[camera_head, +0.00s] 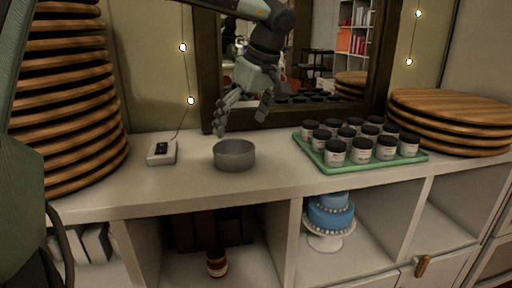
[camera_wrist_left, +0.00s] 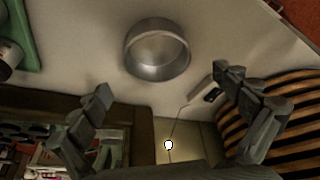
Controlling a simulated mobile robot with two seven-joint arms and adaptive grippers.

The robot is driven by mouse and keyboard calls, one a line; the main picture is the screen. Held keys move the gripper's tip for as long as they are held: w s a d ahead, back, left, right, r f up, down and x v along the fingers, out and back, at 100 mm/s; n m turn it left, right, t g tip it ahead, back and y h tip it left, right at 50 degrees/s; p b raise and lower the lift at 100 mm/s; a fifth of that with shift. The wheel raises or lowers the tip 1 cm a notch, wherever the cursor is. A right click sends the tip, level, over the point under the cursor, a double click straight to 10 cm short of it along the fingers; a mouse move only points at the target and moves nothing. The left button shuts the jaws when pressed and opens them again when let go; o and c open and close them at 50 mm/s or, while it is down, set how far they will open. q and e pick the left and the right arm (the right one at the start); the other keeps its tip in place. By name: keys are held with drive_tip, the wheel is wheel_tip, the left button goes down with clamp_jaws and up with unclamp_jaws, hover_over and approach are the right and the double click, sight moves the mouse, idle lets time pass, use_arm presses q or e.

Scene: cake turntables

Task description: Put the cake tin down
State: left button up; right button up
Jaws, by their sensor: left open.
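The cake tin (camera_head: 234,156) is a round, grey metal tin standing upright on the white shelf top (camera_head: 185,185). It also shows in the left wrist view (camera_wrist_left: 157,50), with its open top facing the camera. My left gripper (camera_head: 243,121) is above and just behind the tin in the head view, apart from it. Its two fingers are spread wide with nothing between them; they also show in the left wrist view (camera_wrist_left: 165,92). My right gripper is not in view.
A green tray (camera_head: 372,160) with several dark-lidded jars stands to the right. Stacked wooden boards (camera_head: 450,112) are at the far right, and a taller stack (camera_head: 65,100) is at left. A small white box (camera_head: 161,153) sits left of the tin. A framed mirror (camera_head: 208,60) stands behind.

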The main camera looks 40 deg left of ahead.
sight(234, 147)
use_arm(q)
drive_tip(key=shift+w+a+f, duration=0.15)
drive_tip(key=shift+w+f, duration=0.2)
drive_tip(key=shift+w, duration=0.05)
drive_tip(key=shift+s+x, duration=0.25)
drive_tip(key=shift+x, duration=0.9)
drive_tip(key=x, duration=0.4)
drive_tip(key=shift+a+f, duration=0.15)
drive_tip(key=shift+f, duration=0.2)
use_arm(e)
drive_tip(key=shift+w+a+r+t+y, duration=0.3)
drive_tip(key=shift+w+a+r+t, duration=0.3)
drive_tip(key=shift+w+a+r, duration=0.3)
use_arm(q)
drive_tip(key=shift+r, duration=0.1)
drive_tip(key=shift+c, duration=0.5)
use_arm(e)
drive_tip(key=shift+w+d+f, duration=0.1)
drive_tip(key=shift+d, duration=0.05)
use_arm(q)
drive_tip(key=c, duration=1.1)
drive_tip(key=shift+r, duration=0.1)
